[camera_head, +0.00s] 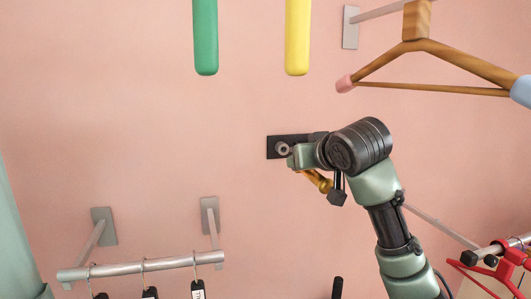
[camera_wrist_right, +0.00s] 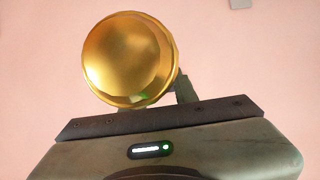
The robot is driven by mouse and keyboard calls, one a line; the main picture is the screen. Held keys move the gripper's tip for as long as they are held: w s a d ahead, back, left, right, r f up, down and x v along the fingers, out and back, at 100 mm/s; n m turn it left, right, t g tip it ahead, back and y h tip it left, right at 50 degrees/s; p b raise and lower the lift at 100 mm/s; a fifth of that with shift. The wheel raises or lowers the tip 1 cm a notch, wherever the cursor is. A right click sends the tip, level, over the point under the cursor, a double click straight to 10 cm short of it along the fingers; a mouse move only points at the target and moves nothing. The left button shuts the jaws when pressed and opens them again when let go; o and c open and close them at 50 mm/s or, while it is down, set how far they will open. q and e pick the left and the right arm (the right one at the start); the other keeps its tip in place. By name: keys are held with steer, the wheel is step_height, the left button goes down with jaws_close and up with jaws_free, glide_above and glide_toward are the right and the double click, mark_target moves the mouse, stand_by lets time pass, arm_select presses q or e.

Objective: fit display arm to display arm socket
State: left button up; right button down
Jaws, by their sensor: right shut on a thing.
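The display arm (camera_head: 318,180) is a gold-coloured piece held at my right gripper (camera_head: 296,158), mostly hidden behind the hand. In the right wrist view, its round gold end (camera_wrist_right: 125,58) fills the upper left, in front of the finger (camera_wrist_right: 185,88). My right gripper is shut on it, close to the pink wall. The display arm socket (camera_head: 283,149) is a grey ring on a dark wall plate (camera_head: 273,141), right by my gripper's tip. I cannot tell whether the display arm touches the socket. My left gripper is out of view.
A green bar (camera_head: 205,40) and a yellow bar (camera_head: 298,40) hang above. A wooden hanger (camera_head: 440,47) is at the upper right. A metal rail (camera_head: 140,266) with tagged hooks is lower left. Red hangers (camera_head: 500,275) hang lower right. The wall left of the socket is clear.

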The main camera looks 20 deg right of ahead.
steer(key=shift+w+d, duration=0.15)
steer(key=shift+d, duration=0.35)
steer(key=shift+w+a, duration=0.2)
steer(key=shift+w, duration=0.5)
steer(key=shift+w+d, duration=0.1)
steer(key=shift+w, duration=2)
steer(key=c, duration=1.7)
jaws_free()
jaws_close()
